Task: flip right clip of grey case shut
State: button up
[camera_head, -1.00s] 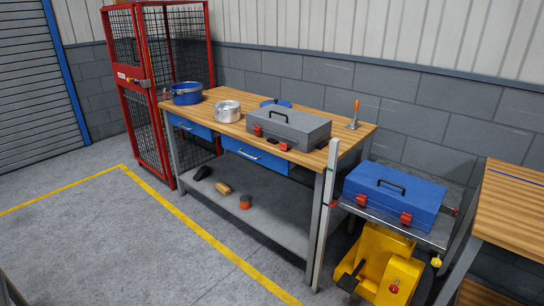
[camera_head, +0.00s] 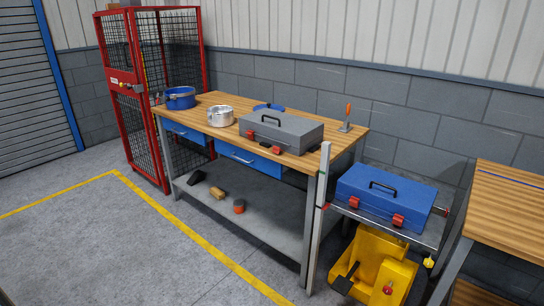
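The grey case (camera_head: 282,130) sits closed-lidded on the wooden workbench, with a black handle on top. Its right red clip (camera_head: 276,151) is on the front face, near the bench's front edge. Its left red clip (camera_head: 250,134) is on the same face. The clips are too small to tell whether they are flipped up or down. A small black thing lies by the front of the case between the clips. My gripper is not in view.
The floor in front is clear.

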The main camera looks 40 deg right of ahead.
aim_at(277, 150)
jog(key=z, duration=0.05)
jog(key=i, duration=0.95)
jog(key=u, duration=0.05)
